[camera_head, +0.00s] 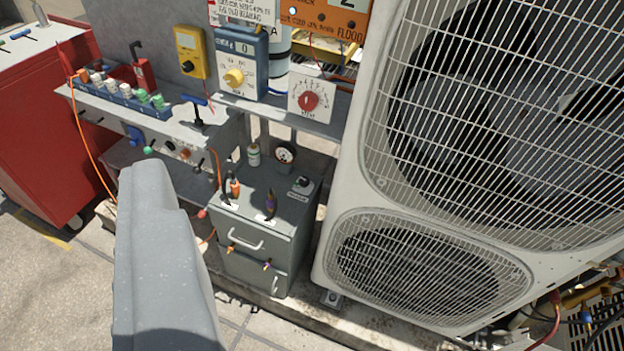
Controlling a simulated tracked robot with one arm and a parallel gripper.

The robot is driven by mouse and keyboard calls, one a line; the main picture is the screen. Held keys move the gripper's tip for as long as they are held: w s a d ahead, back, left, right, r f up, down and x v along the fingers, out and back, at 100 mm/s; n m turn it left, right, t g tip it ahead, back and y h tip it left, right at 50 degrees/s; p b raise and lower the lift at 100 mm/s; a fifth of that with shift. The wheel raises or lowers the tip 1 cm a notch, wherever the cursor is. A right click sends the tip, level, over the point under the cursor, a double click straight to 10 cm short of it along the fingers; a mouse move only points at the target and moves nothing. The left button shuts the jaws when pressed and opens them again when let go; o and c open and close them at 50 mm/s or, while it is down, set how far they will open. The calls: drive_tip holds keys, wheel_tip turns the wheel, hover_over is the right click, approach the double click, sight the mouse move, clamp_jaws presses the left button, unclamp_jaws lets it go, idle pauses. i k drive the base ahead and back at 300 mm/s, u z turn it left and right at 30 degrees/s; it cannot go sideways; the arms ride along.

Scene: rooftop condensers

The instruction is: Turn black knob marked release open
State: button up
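A grey part of my gripper (158,245) fills the lower left foreground; separate fingertips do not show, so I cannot tell whether it is open or shut. It appears in front of the bench and apart from the controls. A small black knob (303,184) is on top of the grey cabinet (262,225), at its right rear corner, on a pale plate. Another small dark knob (170,146) is on the bench front. No lettering beside either is readable, so I cannot tell which is marked release.
A large condenser (350,190) with fan grilles stands at the right. A red cabinet (45,130) is at the left. A dial box (310,100) with a red knob and a blue meter (240,62) stand at the back. An orange cable (88,150) hangs down the bench.

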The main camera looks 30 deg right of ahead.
sight(303, 182)
drive_tip(key=i, duration=0.95)
drive_tip(key=u, duration=0.05)
